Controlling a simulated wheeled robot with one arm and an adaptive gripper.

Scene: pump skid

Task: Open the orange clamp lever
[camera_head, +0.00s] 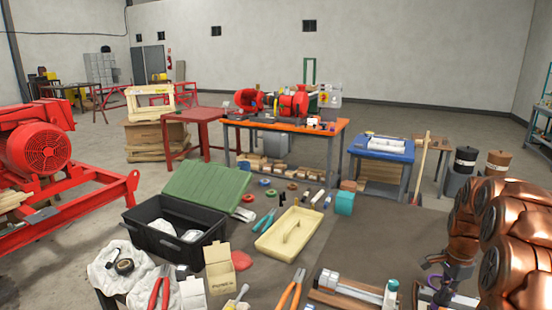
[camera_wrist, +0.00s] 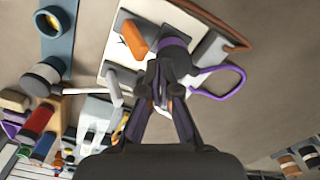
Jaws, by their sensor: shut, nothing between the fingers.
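In the wrist view, a short orange piece (camera_wrist: 133,38), which looks like the clamp lever's grip, stands out at a slant over a pale plate (camera_wrist: 120,72). My gripper (camera_wrist: 163,95) is shut and empty, with its fingertips over the plate, below and right of the orange piece and apart from it. Dark and grey clamp parts lie just beyond the fingertips. Whether the fingers touch them I cannot tell. In the head view, my gripper (camera_head: 440,284) is low at the right by the bench; the orange lever cannot be made out there.
A purple loop (camera_wrist: 222,80) curves right of my fingers. A blue-grey bar with a round fitting (camera_wrist: 57,35) and a hammer-like tool (camera_wrist: 45,80) lie left. In the head view, a cylinder on a wooden base (camera_head: 350,288) and orange-handled pliers (camera_head: 291,291) are left of my gripper.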

